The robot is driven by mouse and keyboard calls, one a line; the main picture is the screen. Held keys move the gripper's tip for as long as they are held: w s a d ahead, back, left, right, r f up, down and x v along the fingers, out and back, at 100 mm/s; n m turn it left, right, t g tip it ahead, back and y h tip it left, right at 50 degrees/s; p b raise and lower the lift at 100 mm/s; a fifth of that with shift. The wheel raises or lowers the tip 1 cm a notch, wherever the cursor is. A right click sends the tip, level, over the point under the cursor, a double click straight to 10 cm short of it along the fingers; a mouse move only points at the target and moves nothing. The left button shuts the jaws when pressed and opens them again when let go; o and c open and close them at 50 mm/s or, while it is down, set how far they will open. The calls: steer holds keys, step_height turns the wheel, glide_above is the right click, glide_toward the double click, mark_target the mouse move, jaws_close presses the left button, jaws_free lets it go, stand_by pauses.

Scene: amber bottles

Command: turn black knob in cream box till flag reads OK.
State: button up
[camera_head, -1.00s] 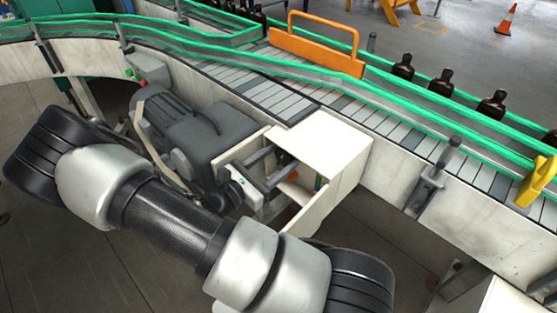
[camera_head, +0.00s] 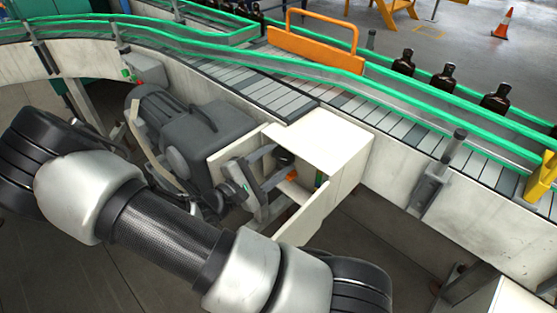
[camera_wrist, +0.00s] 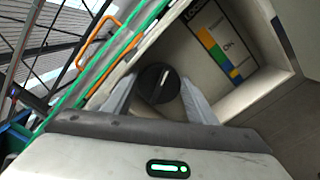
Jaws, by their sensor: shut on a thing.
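The cream box (camera_head: 322,141) is fixed to the conveyor's near side, its open side facing my gripper. In the wrist view the black knob (camera_wrist: 158,83) sits inside the box, its white pointer line tilted slightly from upright. My gripper (camera_wrist: 157,98) is shut on the knob, one finger on each side of it. I cannot tell which patch is the flag. In the head view my gripper (camera_head: 270,180) reaches into the box and the knob is mostly hidden.
A grey motor (camera_head: 190,135) stands just left of the box. The conveyor (camera_head: 370,112) with green rails runs behind, carrying several amber bottles (camera_head: 445,81). An orange guard (camera_head: 315,50) stands on the belt, and a yellow clamp (camera_head: 540,178) is at right.

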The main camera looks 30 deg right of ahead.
steer(key=shift+f+m, duration=0.1)
steer(key=shift+m, duration=0.2)
steer(key=o, duration=0.8)
steer(key=v, duration=1.7)
steer(key=shift+a, duration=0.25)
steer(key=shift+s, duration=0.1)
